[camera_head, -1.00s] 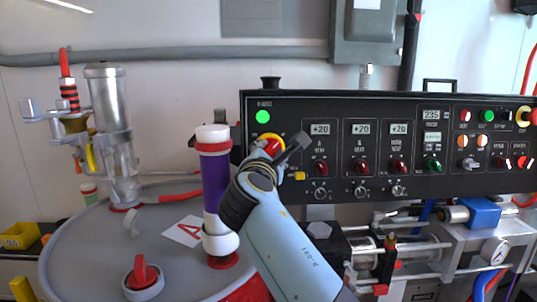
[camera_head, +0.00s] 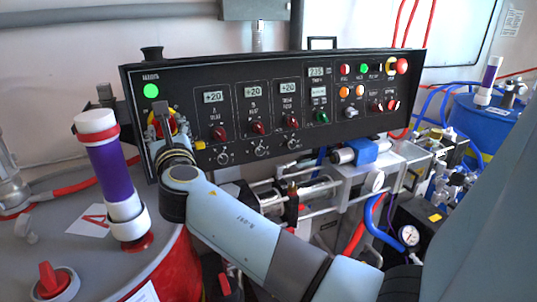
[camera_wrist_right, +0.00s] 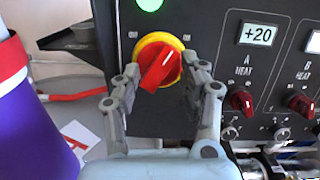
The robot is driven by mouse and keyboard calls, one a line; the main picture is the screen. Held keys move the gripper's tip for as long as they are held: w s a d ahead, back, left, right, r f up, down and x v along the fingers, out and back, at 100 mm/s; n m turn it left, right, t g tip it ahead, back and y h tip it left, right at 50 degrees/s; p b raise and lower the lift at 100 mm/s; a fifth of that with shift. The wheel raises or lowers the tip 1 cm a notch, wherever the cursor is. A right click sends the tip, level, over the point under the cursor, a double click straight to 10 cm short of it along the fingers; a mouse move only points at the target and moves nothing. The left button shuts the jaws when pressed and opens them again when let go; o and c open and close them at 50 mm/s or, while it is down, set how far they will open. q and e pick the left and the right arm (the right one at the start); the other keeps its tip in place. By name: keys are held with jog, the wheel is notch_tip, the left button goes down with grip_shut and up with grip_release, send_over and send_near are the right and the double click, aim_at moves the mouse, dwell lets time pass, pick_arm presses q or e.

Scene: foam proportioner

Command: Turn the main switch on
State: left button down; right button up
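The main switch is a red knob on a yellow round plate (camera_wrist_right: 157,61) at the left end of the black control panel. In the wrist view its handle slants from lower left to upper right, with a white mark near the upper right end. It is partly hidden behind my right gripper (camera_head: 164,116) in the head view. In the wrist view my right gripper (camera_wrist_right: 162,84) is open, with one finger on each side of the knob. I cannot tell whether either finger touches it. My left gripper is out of view.
A green lamp (camera_head: 151,90) is lit above the switch. Smaller red knobs and displays fill the panel (camera_head: 270,160) to the right. A purple cylinder with white ends (camera_head: 112,172) stands on a grey-topped red drum close to the gripper's left. Pumps and hoses lie below the panel.

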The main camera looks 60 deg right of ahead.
jog(key=s+a+n+y+p, duration=0.3)
jog(key=s+a+n+p, duration=0.1)
jog(key=s+n, duration=0.6)
jog(key=s+d+f+m+g+h, duration=0.1)
jog(key=s+d+m+g, duration=0.3)
jog(key=m, duration=0.7)
jog(key=s+d+f+m+g+h, duration=0.1)
jog(key=s+d+f+m+g, duration=0.3)
jog(key=m, duration=0.7)
pick_arm(q)
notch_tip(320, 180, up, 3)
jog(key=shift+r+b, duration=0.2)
jog(key=shift+b, duration=0.75)
pick_arm(e)
jog(key=s+a+f+m+g+y, duration=0.1)
jog(key=s+a+f+m+y, duration=0.1)
jog(key=s+a+f+m, duration=0.2)
jog(key=s+a+f+m+g+y, duration=0.2)
jog(key=s+m, duration=0.5)
jog(key=m, duration=0.4)
notch_tip(320, 180, down, 2)
jog(key=shift+s+a+y, duration=0.15)
jog(key=shift+a+y, duration=0.65)
jog(key=shift+a, duration=0.45)
